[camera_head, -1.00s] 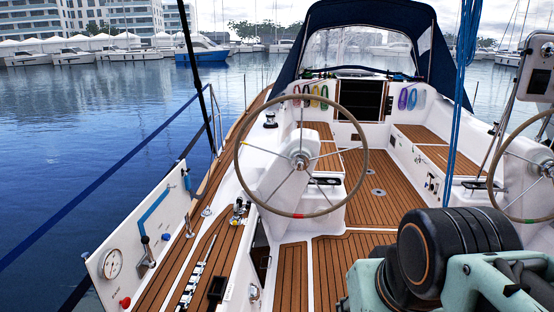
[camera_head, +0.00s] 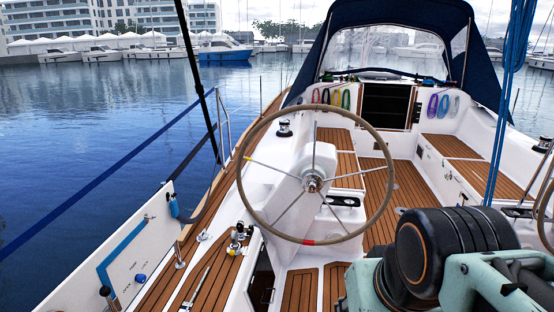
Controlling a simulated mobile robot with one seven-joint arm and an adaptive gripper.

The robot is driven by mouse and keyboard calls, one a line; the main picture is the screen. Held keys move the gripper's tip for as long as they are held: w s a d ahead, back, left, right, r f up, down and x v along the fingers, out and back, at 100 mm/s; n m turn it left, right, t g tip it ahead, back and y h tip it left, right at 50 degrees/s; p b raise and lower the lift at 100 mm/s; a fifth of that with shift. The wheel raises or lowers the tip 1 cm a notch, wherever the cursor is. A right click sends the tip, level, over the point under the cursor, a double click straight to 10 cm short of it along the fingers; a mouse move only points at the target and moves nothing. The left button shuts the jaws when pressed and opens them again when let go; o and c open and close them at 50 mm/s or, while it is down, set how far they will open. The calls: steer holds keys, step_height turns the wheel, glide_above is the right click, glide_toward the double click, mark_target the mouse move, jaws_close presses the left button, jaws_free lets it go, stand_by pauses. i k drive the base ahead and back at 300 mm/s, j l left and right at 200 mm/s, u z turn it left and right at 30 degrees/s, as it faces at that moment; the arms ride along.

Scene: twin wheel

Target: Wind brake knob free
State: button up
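I cannot pick out the brake knob for certain; the small fittings at the hub are too small to tell apart. Black and teal links of my own arm fill the lower right. My gripper and its fingertips are not in view, and nothing is seen touching the wheel.
A second wheel (camera_head: 541,205) is cut off at the right edge. A white panel (camera_head: 152,240) with a blue handle and blue knob (camera_head: 140,278) stands at lower left. Winches and a rail line the left side deck. The teak cockpit floor (camera_head: 405,200) beyond the wheel is clear.

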mark_target(312, 186)
steer(key=i+l+u, duration=0.1)
steer(key=i+l, duration=0.25)
steer(key=i, duration=0.25)
steer(key=i+l+u, duration=0.1)
steer(key=i+l, duration=0.3)
steer(key=i, duration=0.15)
steer(key=i+l+u, duration=0.1)
steer(key=i+l, duration=0.3)
steer(key=i, duration=0.15)
